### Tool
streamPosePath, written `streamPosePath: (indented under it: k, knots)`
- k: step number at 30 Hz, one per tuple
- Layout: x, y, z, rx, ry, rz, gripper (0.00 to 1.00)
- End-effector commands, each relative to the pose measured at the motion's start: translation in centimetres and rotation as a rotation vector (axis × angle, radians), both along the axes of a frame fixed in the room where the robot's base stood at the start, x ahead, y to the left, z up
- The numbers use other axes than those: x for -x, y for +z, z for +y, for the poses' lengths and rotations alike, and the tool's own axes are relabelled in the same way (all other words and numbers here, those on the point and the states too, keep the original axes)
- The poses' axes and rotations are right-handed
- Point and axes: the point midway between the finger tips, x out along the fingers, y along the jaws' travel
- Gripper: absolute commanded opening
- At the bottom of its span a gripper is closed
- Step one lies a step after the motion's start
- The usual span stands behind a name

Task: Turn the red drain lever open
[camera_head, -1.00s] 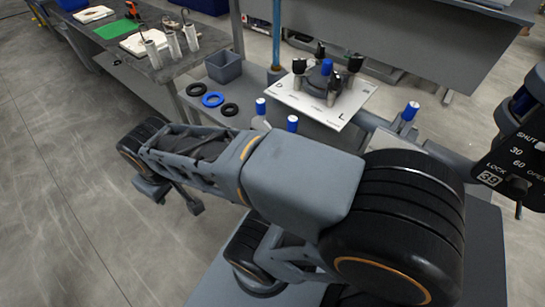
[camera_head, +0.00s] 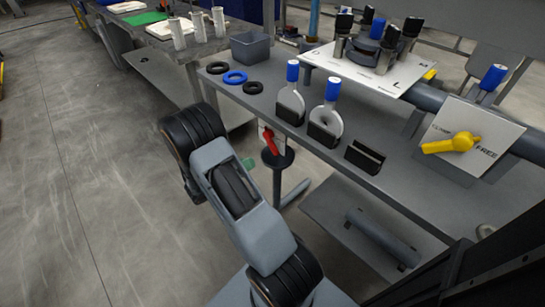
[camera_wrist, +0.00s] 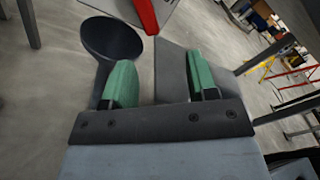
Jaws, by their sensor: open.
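The red drain lever (camera_head: 270,142) is below the front edge of the grey bench, on a small pale plate. It slants above a dark round funnel-like dish (camera_head: 278,158) on a stand. In the wrist view the red lever (camera_wrist: 148,14) shows at the top edge, partly cut off, with the dark dish (camera_wrist: 112,40) to its left. My gripper (camera_wrist: 160,80) is open and empty, its green pads apart, and the lever lies beyond the fingertips. In the head view only a bit of green pad shows, just left of the dish; my arm hides the rest.
A yellow lever (camera_head: 452,144) sits on a plate at right. A lower shelf (camera_head: 375,232) juts out below. Floor at left is clear.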

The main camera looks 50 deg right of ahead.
Motion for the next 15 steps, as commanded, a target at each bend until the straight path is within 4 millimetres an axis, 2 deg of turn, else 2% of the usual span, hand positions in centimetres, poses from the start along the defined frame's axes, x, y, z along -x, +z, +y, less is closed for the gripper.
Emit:
streamPosePath:
  k: [1, 3, 8, 15]
  knots:
    - [-0.3, -1.2, -0.2, 0.014, 0.019, 0.034, 0.53]
    - [-0.5, -1.9, -0.5, 0.027, 0.040, 0.068, 0.53]
    - [-0.6, -2.3, -2.1, 0.039, 0.054, 0.092, 0.53]
    - [-0.2, -2.3, -6.7, 0.038, 0.052, 0.090, 0.53]
